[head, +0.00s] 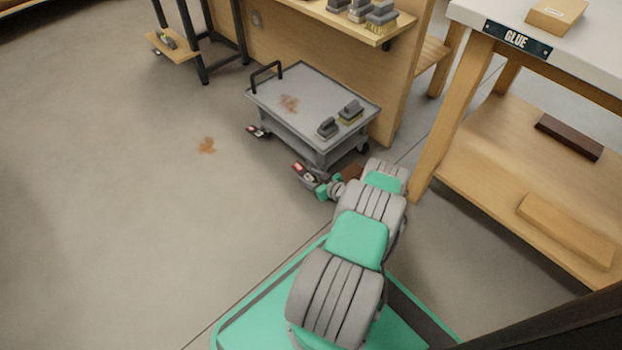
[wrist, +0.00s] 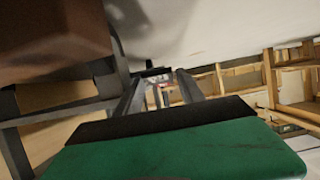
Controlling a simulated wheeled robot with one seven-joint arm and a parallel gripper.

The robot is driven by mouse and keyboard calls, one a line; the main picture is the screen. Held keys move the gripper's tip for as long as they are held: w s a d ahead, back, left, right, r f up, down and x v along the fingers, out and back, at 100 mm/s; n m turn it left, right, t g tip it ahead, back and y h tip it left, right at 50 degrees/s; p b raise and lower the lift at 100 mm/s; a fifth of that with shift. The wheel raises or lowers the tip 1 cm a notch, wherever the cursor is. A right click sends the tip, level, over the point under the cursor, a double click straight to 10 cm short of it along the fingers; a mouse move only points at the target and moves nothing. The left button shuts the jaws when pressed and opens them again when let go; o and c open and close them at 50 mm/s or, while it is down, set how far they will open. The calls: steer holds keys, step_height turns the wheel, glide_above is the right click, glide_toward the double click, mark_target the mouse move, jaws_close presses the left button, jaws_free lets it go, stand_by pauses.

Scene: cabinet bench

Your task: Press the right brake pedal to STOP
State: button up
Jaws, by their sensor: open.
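The grey cart (head: 318,95) stands against the wooden bench. A left pedal (head: 257,132), dark with red and pale marks, sticks out low at its left side. The right brake pedal (head: 303,172), with similar red and pale marks, is low at the cart's near corner. My gripper (head: 318,187) is low beside the right pedal, very close in the picture; contact cannot be told. In the wrist view my gripper (wrist: 158,86) has its two grey fingers apart with nothing held. A small dark and reddish shape beyond the fingers is too small to identify.
Open floor (head: 130,220) lies to the left, with another stain. A dark brown surface fills the wrist view's upper left.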

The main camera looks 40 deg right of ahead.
jaws_close()
steer(key=shift+r+g+p, duration=0.4)
steer(key=shift+r+p, duration=0.15)
steer(key=shift+p, duration=0.3)
steer(key=shift+w+r+g+p, duration=0.15)
steer(key=shift+r+g+p, duration=0.15)
steer(key=shift+g+p, duration=0.35)
steer(key=shift+w+g+p, duration=0.15)
steer(key=shift+g+p, duration=0.35)
steer(key=shift+g, duration=0.45)
steer(key=shift+f+g, duration=0.1)
steer(key=shift+g, duration=0.5)
jaws_free()
